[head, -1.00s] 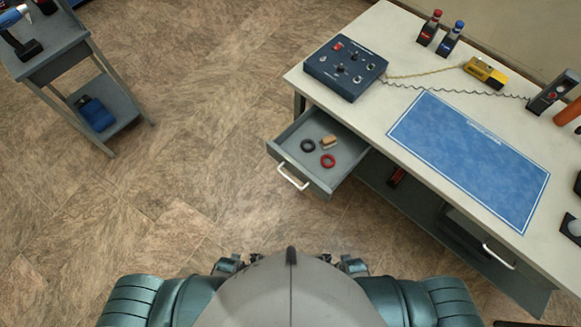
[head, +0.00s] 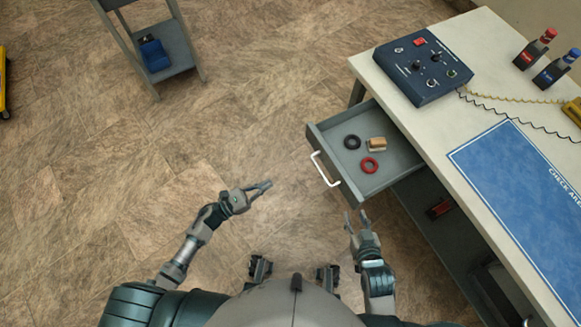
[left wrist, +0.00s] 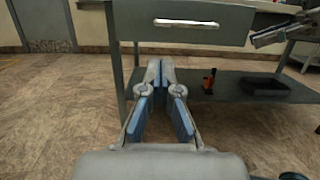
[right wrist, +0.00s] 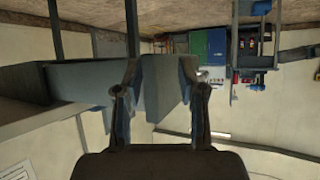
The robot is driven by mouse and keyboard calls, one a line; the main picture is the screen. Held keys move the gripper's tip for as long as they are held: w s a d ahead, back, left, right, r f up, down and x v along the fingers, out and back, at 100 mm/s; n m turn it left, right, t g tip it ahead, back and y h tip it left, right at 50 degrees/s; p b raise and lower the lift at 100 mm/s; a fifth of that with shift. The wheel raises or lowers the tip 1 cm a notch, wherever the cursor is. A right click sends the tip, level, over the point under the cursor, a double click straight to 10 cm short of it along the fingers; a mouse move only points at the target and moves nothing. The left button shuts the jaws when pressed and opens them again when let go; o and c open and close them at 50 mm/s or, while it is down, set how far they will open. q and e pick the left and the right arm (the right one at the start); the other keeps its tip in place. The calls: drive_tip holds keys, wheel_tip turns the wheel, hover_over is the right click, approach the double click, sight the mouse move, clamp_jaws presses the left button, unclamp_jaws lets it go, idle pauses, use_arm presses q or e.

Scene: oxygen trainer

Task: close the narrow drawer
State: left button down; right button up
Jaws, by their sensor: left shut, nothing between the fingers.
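The narrow drawer (head: 350,187) is grey and pulled out from the left end of the workbench, with a white handle (head: 325,169) on its front. Its front and handle also show ahead in the left wrist view (left wrist: 186,23). My left gripper (head: 268,185) is shut and empty, left of the drawer front and apart from it. My right gripper (head: 357,217) is open and empty near the drawer's front corner; I cannot tell whether it touches. In the right wrist view its fingers (right wrist: 160,65) stand apart with a grey panel beyond.
A black ring (head: 352,142), a red ring (head: 369,165) and a tan block (head: 377,144) lie in the drawer. The workbench (head: 415,118) carries a blue control box (head: 425,68) and a blue mat (head: 530,190). A grey cart (head: 178,60) stands far left. The floor between is clear.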

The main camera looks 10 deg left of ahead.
use_arm(q)
drive_tip(key=x, duration=1.3)
drive_tip(key=shift+w+d+r, duration=0.15)
drive_tip(key=shift+w+d, duration=0.05)
drive_tip(key=shift+w, duration=0.05)
use_arm(e)
drive_tip(key=shift+s+a+f, duration=0.1)
use_arm(q)
drive_tip(key=shift+d, duration=0.2)
